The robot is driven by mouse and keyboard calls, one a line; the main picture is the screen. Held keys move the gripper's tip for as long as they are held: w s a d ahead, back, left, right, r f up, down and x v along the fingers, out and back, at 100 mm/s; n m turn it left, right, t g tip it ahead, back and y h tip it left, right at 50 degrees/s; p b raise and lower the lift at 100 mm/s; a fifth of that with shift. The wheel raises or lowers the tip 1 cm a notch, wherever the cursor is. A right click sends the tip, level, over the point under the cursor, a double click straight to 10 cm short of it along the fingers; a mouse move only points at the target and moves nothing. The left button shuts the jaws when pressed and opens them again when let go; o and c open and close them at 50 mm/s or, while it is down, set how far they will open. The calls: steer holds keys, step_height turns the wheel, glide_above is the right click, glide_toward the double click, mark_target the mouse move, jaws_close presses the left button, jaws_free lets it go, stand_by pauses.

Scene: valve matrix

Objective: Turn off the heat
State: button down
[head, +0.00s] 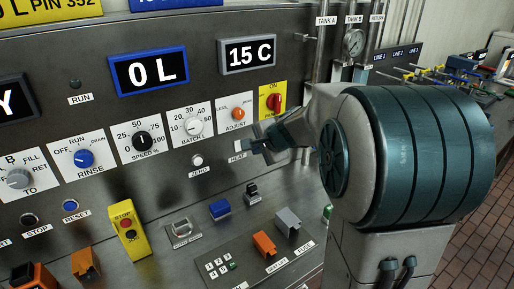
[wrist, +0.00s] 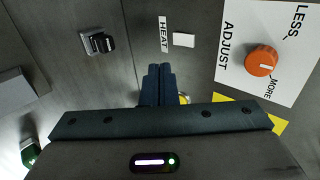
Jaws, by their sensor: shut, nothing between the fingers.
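The HEAT label (head: 237,158) is on the steel panel, just below a small white rectangular piece (head: 238,146). In the wrist view the label (wrist: 164,34) reads sideways, with the plain white piece (wrist: 184,40) beside it. Whether that piece is a switch or a lamp, I cannot tell. My gripper (head: 256,144) is shut and empty, close to the white piece on its right side. In the wrist view the closed fingertips (wrist: 159,68) point toward the label and white piece, with a visible gap. The display above (head: 248,54) reads 15 C.
The orange ADJUST knob (head: 237,114) is above the HEAT label, and a red knob on a yellow plate (head: 276,102) is close to my wrist. A white ZERO button (head: 197,160) is to the left.

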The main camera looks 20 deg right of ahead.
mark_target(238, 151)
steer(key=shift+w+a+r+p+x, duration=0.1)
steer(key=shift+w+r+p+x, duration=0.15)
steer(key=shift+x, duration=1.45)
steer(key=shift+w+a+r+p+x, duration=0.15)
steer(key=shift+w+r+x, duration=0.15)
steer(key=shift+x, duration=1.45)
steer(key=shift+w+r+p+x, duration=0.2)
steer(key=shift+r+x, duration=0.1)
steer(key=shift+x, duration=1.4)
